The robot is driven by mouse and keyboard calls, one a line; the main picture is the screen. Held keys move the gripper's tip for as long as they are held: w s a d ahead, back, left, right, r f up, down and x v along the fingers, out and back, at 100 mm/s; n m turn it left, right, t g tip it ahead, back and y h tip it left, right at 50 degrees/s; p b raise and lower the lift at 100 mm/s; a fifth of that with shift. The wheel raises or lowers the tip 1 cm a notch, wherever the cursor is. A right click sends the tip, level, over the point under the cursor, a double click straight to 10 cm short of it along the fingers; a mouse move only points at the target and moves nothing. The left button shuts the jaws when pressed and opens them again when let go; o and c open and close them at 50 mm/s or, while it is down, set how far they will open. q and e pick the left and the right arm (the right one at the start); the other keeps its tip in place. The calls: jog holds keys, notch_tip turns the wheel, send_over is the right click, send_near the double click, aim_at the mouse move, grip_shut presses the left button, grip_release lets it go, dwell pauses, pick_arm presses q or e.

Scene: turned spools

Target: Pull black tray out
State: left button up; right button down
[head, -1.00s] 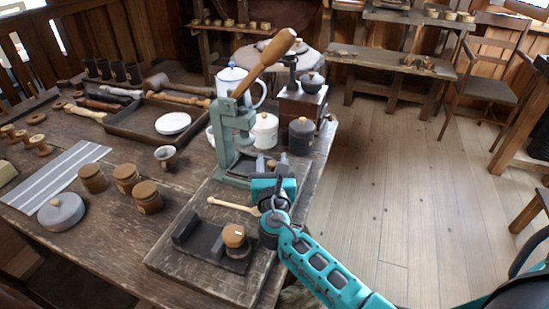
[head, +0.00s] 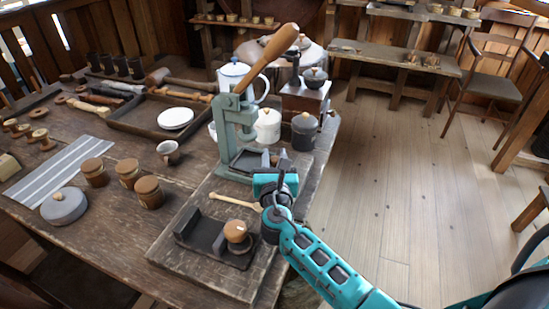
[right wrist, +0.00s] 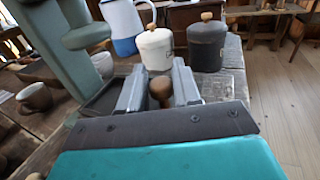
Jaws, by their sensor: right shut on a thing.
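The black tray (head: 243,159) sits low in the base of the green lever press (head: 228,125). It also shows in the right wrist view (right wrist: 98,104), left of the fingers. My right gripper (head: 274,162) is at the tray's near right side. In the right wrist view its two grey fingers (right wrist: 160,93) are shut on a small brown wooden knob (right wrist: 160,86) at the tray's side. The fingers hide the knob's join to the tray. My left gripper is not in view.
A white lidded jar (head: 267,126) and a dark lidded jar (head: 304,132) stand close behind the gripper. A wooden spoon (head: 235,201) and a dark holder with a wooden-topped piece (head: 237,232) lie on the board in front. Open floor is to the right.

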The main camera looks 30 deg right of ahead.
jog(key=s+d+p, duration=0.2)
jog(key=s+d, duration=0.3)
jog(key=s, duration=0.1)
jog(key=shift+s+d, duration=0.15)
jog(key=shift+d, duration=0.25)
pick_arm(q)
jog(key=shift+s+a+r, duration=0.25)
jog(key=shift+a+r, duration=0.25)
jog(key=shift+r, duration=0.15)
pick_arm(e)
jog(key=c, duration=1)
grip_release()
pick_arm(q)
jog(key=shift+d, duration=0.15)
pick_arm(e)
jog(key=shift+a, duration=0.1)
jog(key=shift+s+a, duration=0.1)
jog(key=shift+s, duration=0.1)
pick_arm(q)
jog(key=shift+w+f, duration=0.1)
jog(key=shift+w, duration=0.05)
pick_arm(e)
jog(key=v, duration=1.2)
jog(key=shift+s, duration=0.2)
